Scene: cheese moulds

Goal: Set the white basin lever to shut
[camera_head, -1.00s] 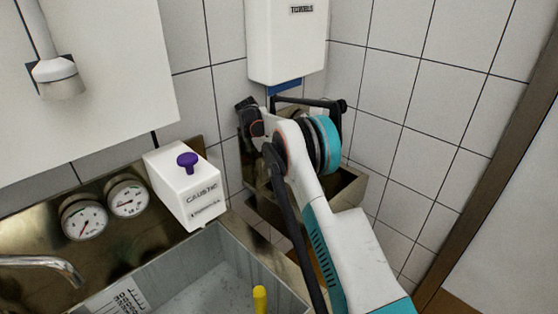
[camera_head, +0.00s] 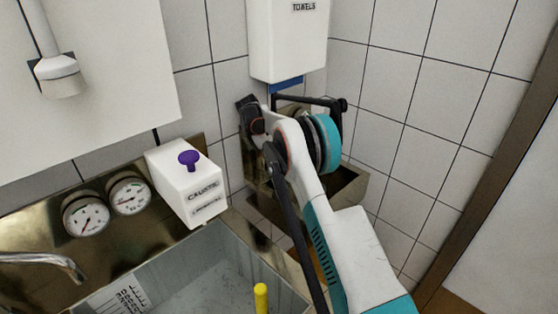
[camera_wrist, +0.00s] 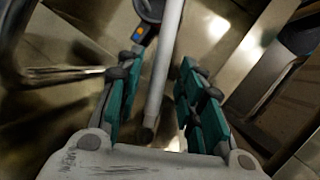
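In the wrist view a long pale lever (camera_wrist: 166,60) runs from the top edge down between the fingers of my gripper (camera_wrist: 160,98) to a dark end. A grey round part with blue and orange marks (camera_wrist: 140,34) sits beside its upper stretch. The teal fingers stand apart, one on each side of the lever. I see a gap on the left side; on the right I cannot tell whether a finger touches. In the head view my arm hides the gripper and the lever in front of the metal basin (camera_head: 347,190) in the corner.
A white towel dispenser (camera_head: 288,40) hangs above the basin. A white caustic box (camera_head: 187,187) with a purple knob, two gauges (camera_head: 108,205) and a steel spout (camera_head: 45,262) are at left. A large sink (camera_head: 215,255) holds a yellow handle (camera_head: 261,297). Tiled walls close off the corner.

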